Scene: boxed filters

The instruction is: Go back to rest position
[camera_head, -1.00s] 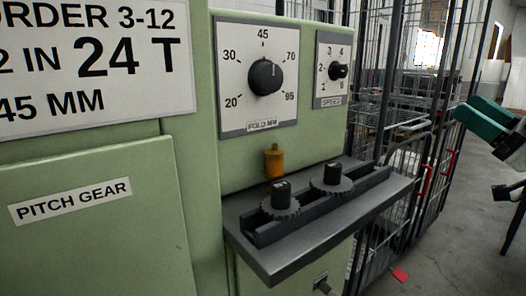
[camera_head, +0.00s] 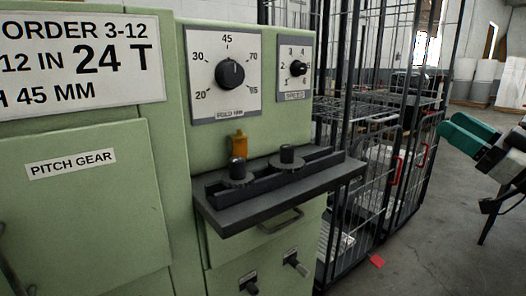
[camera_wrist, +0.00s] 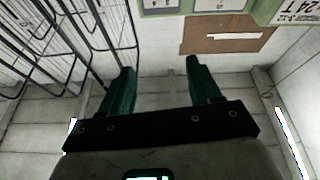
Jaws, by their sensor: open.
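My gripper (camera_head: 447,139) is at the right edge of the head view, with green fingers pointing left, in front of the wire cages and apart from the green machine (camera_head: 100,190). In the wrist view the two green fingers of my gripper (camera_wrist: 159,90) stand wide apart with nothing between them. The wrist view looks past them toward a pale block wall or ceiling, a brown board (camera_wrist: 228,38) and a corner of the machine's order sign (camera_wrist: 298,12). Much of my arm is outside the head view.
Open grey floor (camera_head: 440,240) lies at the right.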

